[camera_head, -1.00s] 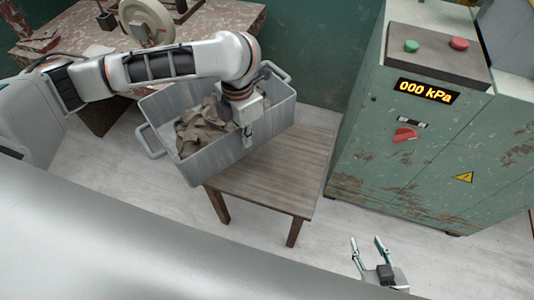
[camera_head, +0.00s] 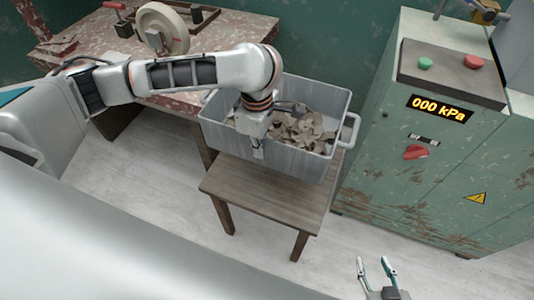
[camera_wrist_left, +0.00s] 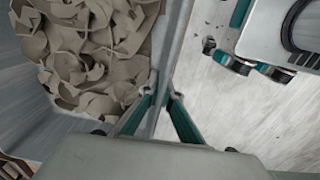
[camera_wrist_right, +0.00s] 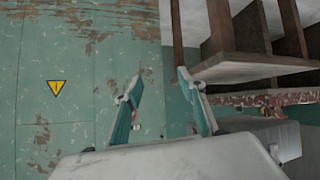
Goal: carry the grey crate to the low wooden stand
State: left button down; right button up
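The grey crate (camera_head: 305,163), filled with clay trimmings (camera_head: 300,128), is over the back part of the low wooden stand (camera_head: 262,196). Its right handle reaches past the stand's right edge. I cannot tell whether it rests on the stand or hangs just above. My left gripper (camera_head: 258,153) is shut on the crate's near wall; in the left wrist view its fingers (camera_wrist_left: 160,98) pinch the wall (camera_wrist_left: 174,45) from both sides. My right gripper (camera_head: 376,264) is open and empty at the bottom right, apart from the crate. The stand also shows in the right wrist view (camera_wrist_right: 237,68).
A green cabinet (camera_head: 430,180) with a pressure display stands close to the right of the stand. A worn red-and-white table (camera_head: 235,30) with a wheel (camera_head: 162,28) is behind on the left. The pale floor (camera_head: 160,195) left of the stand is clear.

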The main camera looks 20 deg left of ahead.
pick_arm(q)
jog(key=shift+f+b, duration=2.65)
jog(key=shift+f, duration=6.2)
jog(key=shift+w+f, duration=0.1)
jog(key=shift+f, duration=0.15)
pick_arm(e)
jog(key=f, duration=0.2)
jog(key=d+f, duration=0.1)
jog(key=f, duration=0.1)
jog(key=shift+w+d, duration=0.1)
pick_arm(q)
jog(key=shift+f, duration=0.1)
jog(key=c, duration=2.3)
grip_release()
jog(key=shift+f, duration=0.1)
